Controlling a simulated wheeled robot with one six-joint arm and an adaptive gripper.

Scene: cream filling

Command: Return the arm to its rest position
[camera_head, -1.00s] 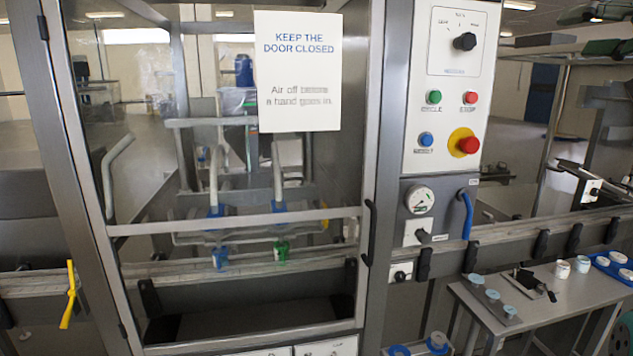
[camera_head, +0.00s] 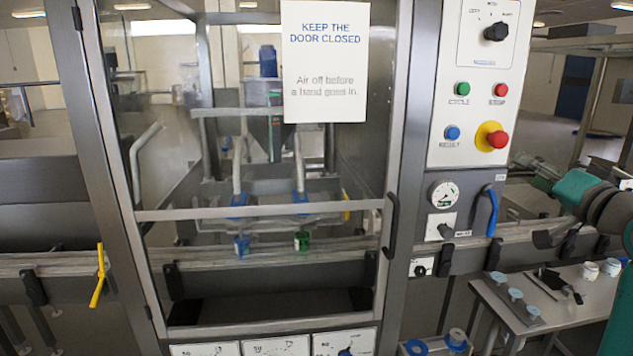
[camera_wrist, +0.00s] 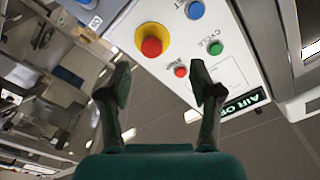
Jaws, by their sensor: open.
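My gripper (camera_wrist: 160,88) shows in the wrist view with its two dark fingers spread apart and nothing between them. Beyond the fingers is the white control panel (camera_wrist: 235,62), seen tilted, with the red emergency button (camera_wrist: 152,46) on its yellow ring between and above the fingertips. The fingers appear in front of the panel; I cannot tell the exact gap. In the head view my green arm (camera_head: 580,190) reaches in from the right edge, to the right of the panel (camera_head: 475,85). The gripper's fingers are not clear there.
The machine's framed glass door (camera_head: 250,216) stands shut, with a sign (camera_head: 325,60) on it. A blue handle (camera_head: 492,212) and a gauge (camera_head: 443,194) sit below the panel. A side table (camera_head: 535,305) with small cups (camera_head: 590,270) stands at the lower right. A yellow lever (camera_head: 98,275) hangs at left.

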